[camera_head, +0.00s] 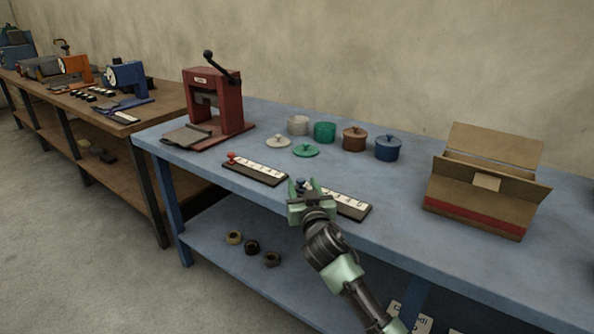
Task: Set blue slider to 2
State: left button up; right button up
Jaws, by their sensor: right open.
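The blue slider's small blue knob (301,183) shows right at my right gripper, near the left end of its black scale strip. The white number scale (348,200) runs to the right of the knob; its right-hand digits show, and its left part is hidden behind my gripper. My right gripper (309,189) is open and sits over the strip's left end. I cannot tell whether its fingers touch the knob. My left gripper is not in view.
A similar strip with a red knob (231,157) lies to the left on the blue table (400,190). The table between strip and box is clear.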

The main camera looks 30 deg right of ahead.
aim_at(300, 178)
jog(key=shift+x, duration=2.95)
jog(key=shift+r, duration=0.15)
grip_shut()
